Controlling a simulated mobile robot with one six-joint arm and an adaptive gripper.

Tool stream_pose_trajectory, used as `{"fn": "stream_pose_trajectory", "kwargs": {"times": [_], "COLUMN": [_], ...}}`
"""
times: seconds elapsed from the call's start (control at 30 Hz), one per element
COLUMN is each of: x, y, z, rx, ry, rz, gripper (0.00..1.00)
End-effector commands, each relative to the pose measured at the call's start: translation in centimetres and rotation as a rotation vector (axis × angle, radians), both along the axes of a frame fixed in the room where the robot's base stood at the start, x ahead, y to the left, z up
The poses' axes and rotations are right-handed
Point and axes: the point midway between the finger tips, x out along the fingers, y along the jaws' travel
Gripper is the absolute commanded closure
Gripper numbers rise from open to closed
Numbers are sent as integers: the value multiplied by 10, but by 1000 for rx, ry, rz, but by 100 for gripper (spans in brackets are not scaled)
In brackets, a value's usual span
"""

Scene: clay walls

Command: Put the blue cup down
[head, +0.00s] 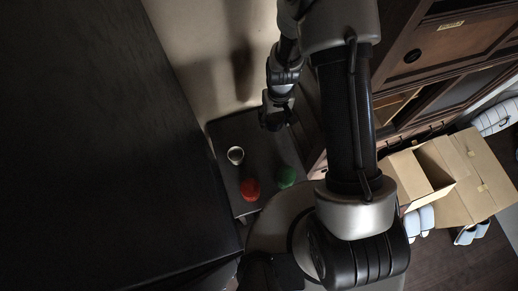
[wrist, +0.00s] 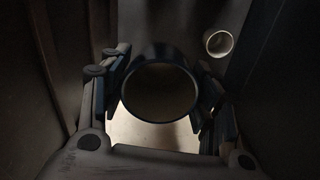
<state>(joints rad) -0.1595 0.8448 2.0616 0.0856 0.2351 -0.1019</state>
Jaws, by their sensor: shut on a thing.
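The blue cup (wrist: 165,55) looks very dark in the wrist view, with its round mouth facing the camera. My gripper (wrist: 163,88) is shut on it, one finger on each side of its wall. In the head view my gripper (head: 277,117) is over the far right part of a small dark table (head: 232,128). The cup cannot be told apart from the dark gripper there. I cannot tell whether the cup's base touches the table.
A white cup (head: 235,155) stands on the table's left side; it also shows in the wrist view (wrist: 219,42). A red item (head: 250,188) and a green item (head: 287,177) are nearer. A wooden cabinet (head: 440,45) and open cardboard box (head: 450,180) are to the right.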

Motion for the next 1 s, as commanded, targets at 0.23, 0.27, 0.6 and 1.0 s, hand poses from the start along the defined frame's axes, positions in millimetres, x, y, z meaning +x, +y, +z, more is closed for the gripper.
{"fn": "stream_pose_trajectory", "kwargs": {"times": [0.23, 0.27, 0.6, 1.0], "x": [-31, -33, -40, -40], "y": [20, 21, 23, 23], "z": [-31, -33, -66, -137], "rx": [-15, -16, -20, -20], "ry": [2, 2, -5, -5], "rz": [81, 87, 103, 102], "gripper": [74, 74, 74, 74]}}
